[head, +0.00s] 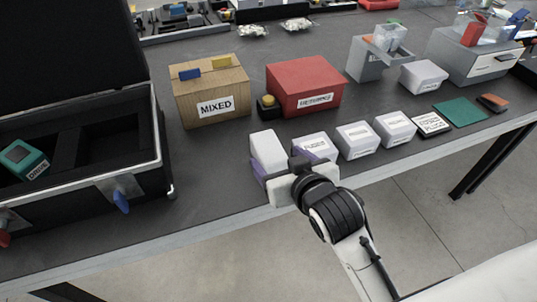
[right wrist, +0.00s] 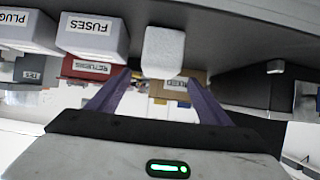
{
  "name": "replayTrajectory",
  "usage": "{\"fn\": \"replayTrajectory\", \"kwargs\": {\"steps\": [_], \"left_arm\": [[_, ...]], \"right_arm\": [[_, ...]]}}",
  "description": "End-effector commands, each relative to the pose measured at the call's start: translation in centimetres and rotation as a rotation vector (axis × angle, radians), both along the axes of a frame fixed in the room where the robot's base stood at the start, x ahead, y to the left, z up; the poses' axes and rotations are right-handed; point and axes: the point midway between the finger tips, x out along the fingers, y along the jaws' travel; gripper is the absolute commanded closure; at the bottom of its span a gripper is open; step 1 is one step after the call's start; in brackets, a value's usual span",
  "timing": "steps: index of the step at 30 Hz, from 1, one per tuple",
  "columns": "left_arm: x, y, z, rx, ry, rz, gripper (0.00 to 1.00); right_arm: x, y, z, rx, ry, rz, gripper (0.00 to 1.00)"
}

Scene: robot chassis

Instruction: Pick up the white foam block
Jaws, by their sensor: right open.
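The white foam block (head: 266,148) stands upright near the table's front edge, left of a row of small white labelled boxes. In the right wrist view the block (right wrist: 163,50) shows in line with the gap between the finger tips. My right gripper (head: 288,156) is open, with purple fingers, at the front of the block. One finger is by the block's left side, the other overlaps the nearest white box. I cannot tell whether the tips reach past the block's face. The right gripper (right wrist: 157,80) holds nothing. My left gripper is not in view.
White boxes (head: 357,139) stand close to the right of the block. Behind are a wooden MIXED box (head: 212,95), a red box (head: 305,86) and a yellow button (head: 268,101). An open black case (head: 160,150) is at left. Bare table lies between case and block.

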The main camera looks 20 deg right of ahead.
Motion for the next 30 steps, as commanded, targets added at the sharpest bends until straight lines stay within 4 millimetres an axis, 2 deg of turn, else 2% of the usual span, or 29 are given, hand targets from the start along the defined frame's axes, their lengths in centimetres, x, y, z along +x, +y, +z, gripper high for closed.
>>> {"fn": "replayTrajectory", "kwargs": {"steps": [3,10,18,27,30], "left_arm": [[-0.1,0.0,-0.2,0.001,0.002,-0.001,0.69],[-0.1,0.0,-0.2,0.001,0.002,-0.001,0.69],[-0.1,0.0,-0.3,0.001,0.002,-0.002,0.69],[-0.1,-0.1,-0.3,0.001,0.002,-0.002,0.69],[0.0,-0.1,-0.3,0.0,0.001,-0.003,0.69]], "right_arm": [[1.5,0.0,-0.8,-0.001,0.0,0.0,0.27],[3.2,0.0,-1.6,-0.001,0.002,0.0,0.27],[6.6,0.1,-3.2,-0.001,0.003,0.0,0.27],[7.0,0.1,-3.4,0.0,0.003,0.0,0.27],[7.0,0.1,-3.4,0.0,0.003,0.0,0.44]]}}
